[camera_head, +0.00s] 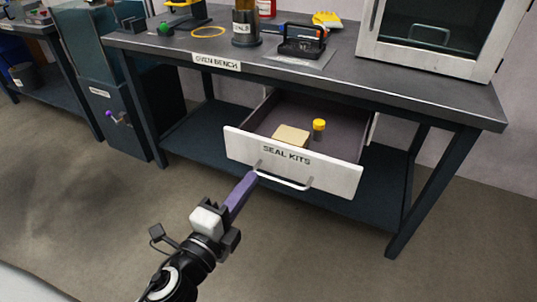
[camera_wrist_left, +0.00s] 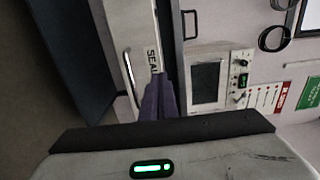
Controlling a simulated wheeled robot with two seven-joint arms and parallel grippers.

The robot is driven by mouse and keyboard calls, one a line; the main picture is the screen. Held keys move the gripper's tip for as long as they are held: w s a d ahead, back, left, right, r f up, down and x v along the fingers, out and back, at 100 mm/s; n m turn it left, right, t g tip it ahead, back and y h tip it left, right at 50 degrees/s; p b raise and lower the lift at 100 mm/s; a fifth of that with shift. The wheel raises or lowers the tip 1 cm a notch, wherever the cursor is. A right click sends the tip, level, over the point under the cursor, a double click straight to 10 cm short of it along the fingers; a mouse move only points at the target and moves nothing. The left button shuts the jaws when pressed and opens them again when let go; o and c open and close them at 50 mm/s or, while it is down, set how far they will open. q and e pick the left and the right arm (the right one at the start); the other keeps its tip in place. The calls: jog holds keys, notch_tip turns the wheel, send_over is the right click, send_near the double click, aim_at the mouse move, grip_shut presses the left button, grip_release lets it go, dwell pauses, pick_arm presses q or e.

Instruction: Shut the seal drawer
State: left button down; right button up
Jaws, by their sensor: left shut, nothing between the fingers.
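The seal drawer (camera_head: 292,160) is open under the bench, pulled out toward me, with a white front marked "SEAL KITS" and a white bar handle (camera_head: 284,183). Inside it are a tan box (camera_head: 291,136) and a yellow-capped container (camera_head: 319,129). My left gripper (camera_head: 250,178) has its purple fingers together and empty, with the tips at the left part of the drawer front, by the handle's left end. In the left wrist view the fingers (camera_wrist_left: 160,98) overlap the drawer front (camera_wrist_left: 131,45); I cannot tell whether they touch it. My right gripper is out of view.
The oven bench (camera_head: 300,72) has a dark top holding a black-handled device (camera_head: 302,42), a cylinder (camera_head: 246,25) and a white oven (camera_head: 425,40). Its legs and lower shelf (camera_head: 205,130) flank the drawer. Open floor lies in front.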

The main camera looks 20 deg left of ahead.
aim_at(275, 146)
pick_arm(q)
jog(key=w, duration=1)
jog(key=shift+w+d, duration=0.2)
jog(key=shift+w, duration=0.1)
